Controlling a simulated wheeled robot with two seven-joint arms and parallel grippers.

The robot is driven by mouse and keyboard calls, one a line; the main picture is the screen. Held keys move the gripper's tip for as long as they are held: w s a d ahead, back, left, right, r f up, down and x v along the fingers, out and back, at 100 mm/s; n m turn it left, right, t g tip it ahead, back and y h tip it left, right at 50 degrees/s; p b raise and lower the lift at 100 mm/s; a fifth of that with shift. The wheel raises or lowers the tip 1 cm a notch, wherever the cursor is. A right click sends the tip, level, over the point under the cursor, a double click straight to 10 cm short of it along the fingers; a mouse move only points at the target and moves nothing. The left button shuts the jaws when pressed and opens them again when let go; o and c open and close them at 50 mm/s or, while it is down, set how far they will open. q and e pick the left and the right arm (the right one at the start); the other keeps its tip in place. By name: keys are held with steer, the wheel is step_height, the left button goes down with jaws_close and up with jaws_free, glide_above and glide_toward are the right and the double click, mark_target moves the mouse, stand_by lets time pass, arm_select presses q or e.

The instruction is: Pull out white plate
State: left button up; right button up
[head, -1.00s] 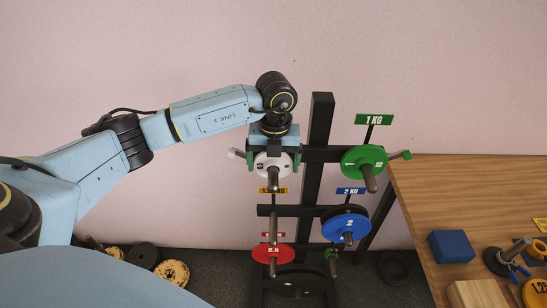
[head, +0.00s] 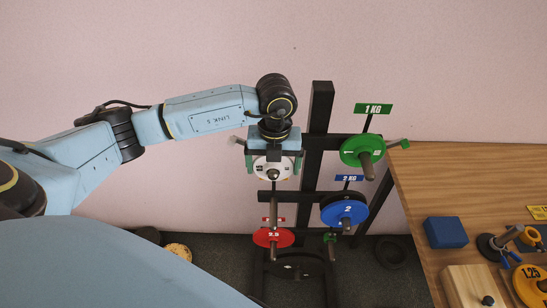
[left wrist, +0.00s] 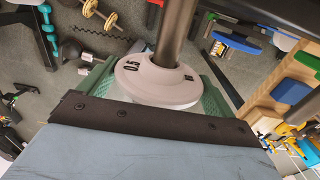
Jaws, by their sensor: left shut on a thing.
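The white plate (head: 262,169), marked 0.5 in the left wrist view (left wrist: 150,82), is between the two green fingers of my left gripper (head: 273,170), which is shut on it. In the left wrist view a grey peg (left wrist: 177,25) runs into the middle of the plate, so the plate appears to be around the peg. The head view shows only a short dark peg end at its centre. The black rack (head: 320,115) stands behind. My right gripper is not in view.
A green plate (head: 352,151) hangs to the right, a blue plate (head: 335,213) below it and a red plate (head: 265,237) at lower left. A wooden table (head: 430,190) with a blue block (head: 445,232) stands at the right. The wall left of the rack is clear.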

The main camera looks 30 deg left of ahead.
arm_select(q)
steer(key=s+d+p, duration=0.2)
steer(key=s+d, duration=0.2)
steer(key=s, duration=0.3)
steer(key=shift+d, duration=0.2)
stand_by(1.0)
